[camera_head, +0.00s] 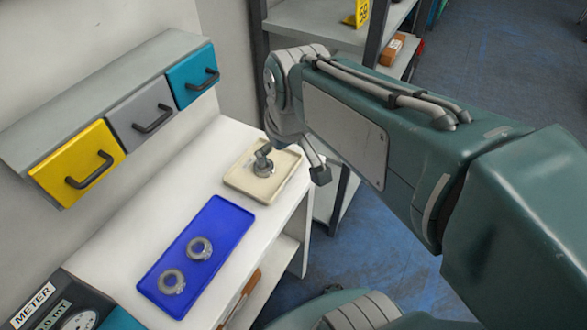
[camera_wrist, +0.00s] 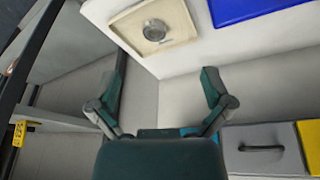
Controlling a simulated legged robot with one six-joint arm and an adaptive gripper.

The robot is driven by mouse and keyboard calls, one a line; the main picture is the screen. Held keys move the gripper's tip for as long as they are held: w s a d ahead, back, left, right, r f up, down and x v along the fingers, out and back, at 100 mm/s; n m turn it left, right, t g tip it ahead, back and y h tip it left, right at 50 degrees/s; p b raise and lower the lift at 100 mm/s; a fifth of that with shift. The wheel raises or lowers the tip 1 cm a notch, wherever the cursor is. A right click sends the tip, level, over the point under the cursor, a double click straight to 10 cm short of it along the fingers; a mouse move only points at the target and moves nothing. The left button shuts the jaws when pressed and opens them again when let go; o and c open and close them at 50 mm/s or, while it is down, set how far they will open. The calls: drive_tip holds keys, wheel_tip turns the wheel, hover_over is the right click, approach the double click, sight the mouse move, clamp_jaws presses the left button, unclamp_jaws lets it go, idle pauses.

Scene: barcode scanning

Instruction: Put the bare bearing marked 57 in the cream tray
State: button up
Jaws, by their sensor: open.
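The cream tray (camera_head: 240,184) lies at the far end of the white bench, and a grey ring-shaped bearing (camera_head: 265,171) sits inside it. In the wrist view the cream tray (camera_wrist: 187,20) is at the top, with the bearing (camera_wrist: 154,31) lying flat near its middle. No number can be read on it. My gripper (camera_head: 292,167) is over the tray area in the head view, one finger partly in front of the bearing. In the wrist view my gripper (camera_wrist: 163,83) has its fingers wide apart, with nothing between them, and the bearing is apart from both.
A blue tray (camera_head: 221,214) on the bench holds two more bearings (camera_head: 199,248) (camera_head: 171,281), their marks unreadable. Yellow (camera_head: 78,163), grey (camera_head: 140,117) and teal (camera_head: 192,76) drawers stand along the wall. A meter (camera_head: 60,310) is at the near left. Shelving (camera_head: 310,25) stands behind.

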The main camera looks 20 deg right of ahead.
drive_tip(key=s+m+t, duration=0.1)
drive_tip(key=s+m, duration=0.1)
drive_tip(key=s, duration=0.6)
drive_tip(key=shift+t, duration=0.4)
drive_tip(key=shift+f, duration=0.1)
idle(0.5)
